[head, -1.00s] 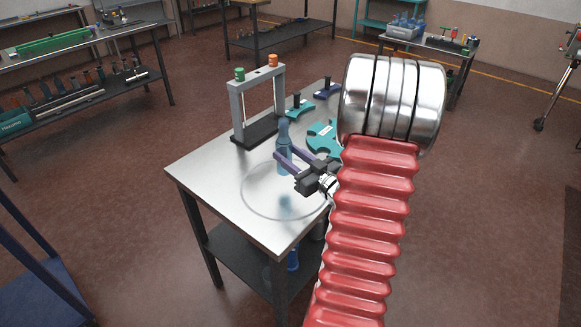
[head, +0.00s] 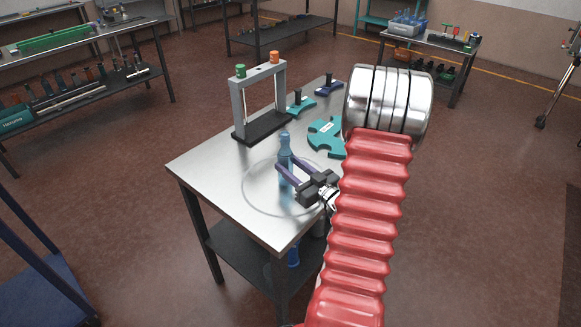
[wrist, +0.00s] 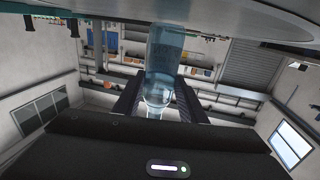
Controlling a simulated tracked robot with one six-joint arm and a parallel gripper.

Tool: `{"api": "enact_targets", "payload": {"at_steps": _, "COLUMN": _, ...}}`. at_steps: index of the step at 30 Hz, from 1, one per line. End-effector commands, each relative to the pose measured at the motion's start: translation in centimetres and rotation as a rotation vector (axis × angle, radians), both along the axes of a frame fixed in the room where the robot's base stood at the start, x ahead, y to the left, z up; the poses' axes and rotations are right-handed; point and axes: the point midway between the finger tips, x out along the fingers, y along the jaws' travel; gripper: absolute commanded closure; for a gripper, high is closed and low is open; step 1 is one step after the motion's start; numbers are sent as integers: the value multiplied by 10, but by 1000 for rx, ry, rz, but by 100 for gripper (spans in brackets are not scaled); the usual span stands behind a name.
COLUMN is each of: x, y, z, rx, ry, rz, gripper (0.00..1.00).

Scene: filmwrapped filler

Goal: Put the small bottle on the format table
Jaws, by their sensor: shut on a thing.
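The small bottle (head: 285,150) is blue, see-through and upright. My gripper (head: 284,170) is shut on it, with a dark finger on each side of its body. In the wrist view the bottle (wrist: 165,55) stands between the two fingers (wrist: 160,100), its far end against the table surface at the top. The format table (head: 212,168) has a bright metal top, and the bottle is over its front part, within a faint ring outline. It is low over the top; whether its base touches is hard to tell.
A grey frame (head: 237,105) with green and orange knobs stands on a black base at the table's back left. Teal format parts (head: 322,135) lie behind the bottle. A blue item (head: 293,256) is on the lower shelf. The table's left front is clear.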

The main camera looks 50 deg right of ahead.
Motion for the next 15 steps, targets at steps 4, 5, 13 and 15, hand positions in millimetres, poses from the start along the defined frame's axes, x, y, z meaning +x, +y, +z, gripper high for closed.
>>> {"api": "enact_targets", "payload": {"at_steps": 4, "x": 0, "y": 0, "z": -2, "rx": 0, "ry": -1, "rz": 0, "gripper": 88}}
{"api": "enact_targets", "payload": {"at_steps": 5, "x": 0, "y": 0, "z": -2, "rx": 0, "ry": -1, "rz": 0, "gripper": 88}}
{"api": "enact_targets", "payload": {"at_steps": 13, "x": 0, "y": 0, "z": -4, "rx": 0, "ry": -1, "rz": 1, "gripper": 88}}
{"api": "enact_targets", "payload": {"at_steps": 15, "x": 0, "y": 0, "z": -4, "rx": 0, "ry": -1, "rz": 1, "gripper": 60}}
